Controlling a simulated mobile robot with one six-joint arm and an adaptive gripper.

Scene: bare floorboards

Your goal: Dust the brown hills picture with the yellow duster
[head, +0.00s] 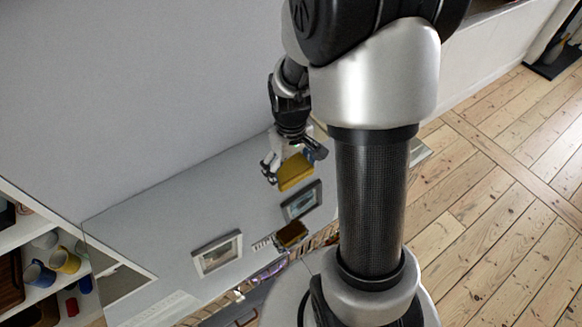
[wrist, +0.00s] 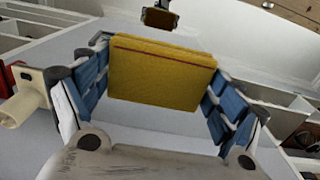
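My gripper (head: 292,163) is shut on the yellow duster (head: 297,173) and holds it above the pale grey surface. In the wrist view the duster (wrist: 160,75) sits flat between the two blue-padded fingers. A dark-framed bluish picture (head: 301,202) lies just below the duster in the head view. A small brown piece (head: 291,234) is farther down; it also shows beyond the duster in the wrist view (wrist: 159,18). A white-framed picture (head: 217,253) is at lower left. I cannot make out brown hills on any of them.
Shelves with a blue mug (head: 39,273) and a yellow mug (head: 65,260) stand at far left. Small patterned items (head: 262,272) line the surface's lower edge. The surface left of the gripper is clear. Bare floorboards (head: 490,200) are at right.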

